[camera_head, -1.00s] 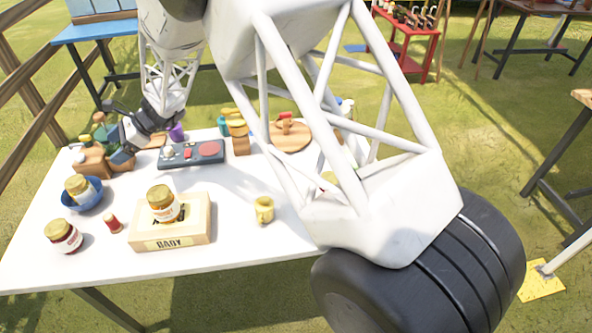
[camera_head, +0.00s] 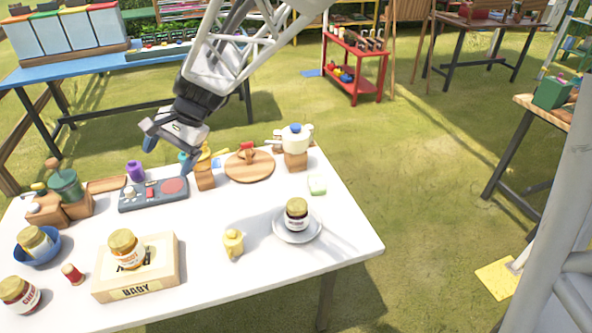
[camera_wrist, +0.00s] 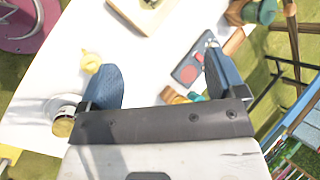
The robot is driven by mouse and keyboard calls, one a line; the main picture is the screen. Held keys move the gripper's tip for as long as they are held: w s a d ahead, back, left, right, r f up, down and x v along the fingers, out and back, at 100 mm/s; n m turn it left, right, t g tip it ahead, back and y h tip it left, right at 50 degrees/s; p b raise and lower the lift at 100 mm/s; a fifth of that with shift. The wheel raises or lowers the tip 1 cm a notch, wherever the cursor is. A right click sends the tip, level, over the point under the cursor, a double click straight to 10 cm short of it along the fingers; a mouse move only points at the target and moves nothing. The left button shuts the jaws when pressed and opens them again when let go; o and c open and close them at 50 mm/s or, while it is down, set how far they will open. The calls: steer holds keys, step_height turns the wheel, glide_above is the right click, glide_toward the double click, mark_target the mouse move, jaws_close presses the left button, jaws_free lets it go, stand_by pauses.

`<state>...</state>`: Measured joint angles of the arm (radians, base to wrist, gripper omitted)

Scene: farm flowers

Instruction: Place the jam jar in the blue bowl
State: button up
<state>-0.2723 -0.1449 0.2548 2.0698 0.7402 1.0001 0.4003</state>
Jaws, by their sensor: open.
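The blue bowl (camera_head: 38,250) stands at the left of the white table with a gold-lidded jar (camera_head: 35,240) in it. A dark jar with a gold lid and pale label (camera_head: 297,213) stands upright on a white plate (camera_head: 298,234) at the right; it looks like the jam jar. In the wrist view a gold-lidded jar (camera_wrist: 63,126), apparently the same one, shows at lower left beside a finger. My gripper (camera_head: 170,153) is open and empty, with blue fingertips, above the back of the table near the control panel; its fingers also show in the wrist view (camera_wrist: 163,80).
A cherry-labelled jar (camera_head: 18,294) is at the front left. A panel (camera_head: 153,194) and white pot (camera_head: 293,138) are behind.

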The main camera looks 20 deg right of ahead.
steer(key=s+d+r+n+t+h, duration=0.1)
steer(key=s+d+n+t+h, duration=0.2)
steer(key=s+d, duration=2.1)
steer(key=d+n+h, duration=0.2)
steer(key=n+h, duration=0.1)
steer(key=h, duration=0.1)
steer(key=shift+s, duration=0.4)
